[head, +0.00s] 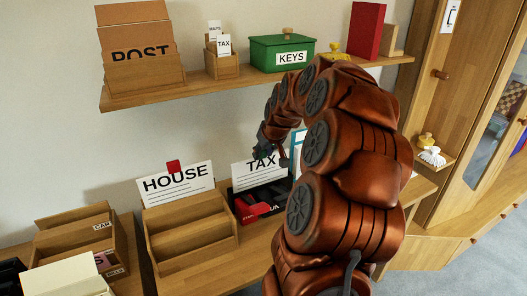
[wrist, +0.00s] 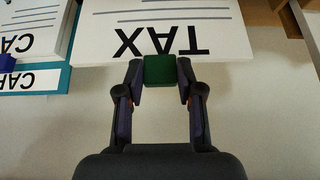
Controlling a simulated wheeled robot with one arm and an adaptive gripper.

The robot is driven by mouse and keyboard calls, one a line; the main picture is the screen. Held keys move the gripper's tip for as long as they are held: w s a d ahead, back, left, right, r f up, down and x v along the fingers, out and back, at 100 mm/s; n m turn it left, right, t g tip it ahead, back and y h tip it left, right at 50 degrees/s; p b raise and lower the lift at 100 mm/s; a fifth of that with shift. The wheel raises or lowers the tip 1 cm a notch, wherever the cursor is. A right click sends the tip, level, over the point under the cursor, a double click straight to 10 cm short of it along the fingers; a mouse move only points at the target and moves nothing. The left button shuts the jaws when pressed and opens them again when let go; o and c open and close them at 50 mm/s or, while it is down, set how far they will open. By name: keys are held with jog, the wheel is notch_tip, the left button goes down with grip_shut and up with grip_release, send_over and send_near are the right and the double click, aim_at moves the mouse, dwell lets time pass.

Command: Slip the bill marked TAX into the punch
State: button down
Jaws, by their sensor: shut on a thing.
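The bill marked TAX (head: 250,176) is a white sheet with black print, standing nearly upright above a dark tray with red and black items. My gripper (head: 268,150) is over its top edge. In the wrist view my gripper (wrist: 160,70) is shut on the green tab (wrist: 160,68) of the TAX bill (wrist: 160,20), whose print appears upside down. The bill's lower edge and part of its right side are hidden in the head view. I cannot tell for sure which item is the punch; a red and black one (head: 252,209) lies below the bill.
A HOUSE bill (head: 176,184) with a red tab stands at a wooden box (head: 192,250) to the left. A CAR box (head: 85,235) is farther left. The shelf (head: 200,92) above carries a POST rack (head: 140,50) and a green KEYS box (head: 282,53).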

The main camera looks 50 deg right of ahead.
jog(key=shift+f+b, duration=0.55)
jog(key=shift+f, duration=0.4)
jog(key=c, duration=0.7)
grip_release()
jog(key=shift+o, duration=0.2)
jog(key=o, duration=0.5)
jog(key=shift+r, duration=0.15)
notch_tip(320, 180, up, 8)
jog(key=shift+f+p, duration=0.1)
jog(key=shift+p, duration=0.35)
